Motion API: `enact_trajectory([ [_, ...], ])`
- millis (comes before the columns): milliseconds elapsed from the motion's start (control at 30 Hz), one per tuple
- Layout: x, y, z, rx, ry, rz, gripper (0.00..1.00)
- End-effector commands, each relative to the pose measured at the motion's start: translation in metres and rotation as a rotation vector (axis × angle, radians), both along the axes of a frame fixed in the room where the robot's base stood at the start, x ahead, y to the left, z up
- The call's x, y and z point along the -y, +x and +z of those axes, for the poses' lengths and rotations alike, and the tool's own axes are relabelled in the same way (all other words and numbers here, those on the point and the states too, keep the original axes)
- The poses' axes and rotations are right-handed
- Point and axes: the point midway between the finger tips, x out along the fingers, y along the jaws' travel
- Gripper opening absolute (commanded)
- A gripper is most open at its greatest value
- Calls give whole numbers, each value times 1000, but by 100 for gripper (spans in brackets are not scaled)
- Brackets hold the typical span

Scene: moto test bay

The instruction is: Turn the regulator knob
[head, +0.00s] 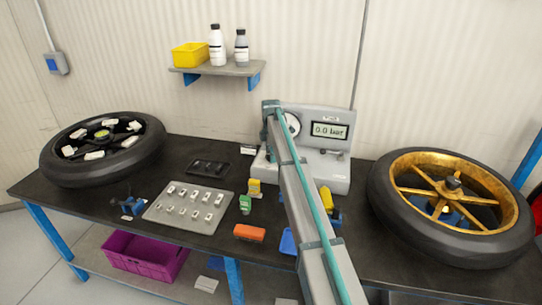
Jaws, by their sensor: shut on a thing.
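A grey test unit (345,180) stands at the back of the bench, right of the middle. Its display (330,130) reads 0.0 bar. A round dial gauge (292,124) on its left side is partly covered by my arm. I cannot make out the regulator knob; my arm hides part of the unit's front. My arm reaches up from the bottom of the head view to the unit's left side. My gripper does not show; it is hidden behind the arm.
A black-rimmed wheel (62,172) lies at the left, a gold-spoked wheel (400,246) at the right. Between them are a grey tray (160,222) of small parts, an orange block (250,233) and a green item (245,204). A shelf (235,69) hangs above.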

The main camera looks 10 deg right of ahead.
Motion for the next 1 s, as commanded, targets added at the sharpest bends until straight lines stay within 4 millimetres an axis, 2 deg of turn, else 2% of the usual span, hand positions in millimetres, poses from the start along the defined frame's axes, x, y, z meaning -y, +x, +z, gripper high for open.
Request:
enact_trajectory([
  [300, 0, 0, 0, 2, 0, 263, 14],
  [500, 0, 1, 1, 2, 0, 374, 14],
  [1000, 0, 1, 1, 2, 0, 455, 14],
])
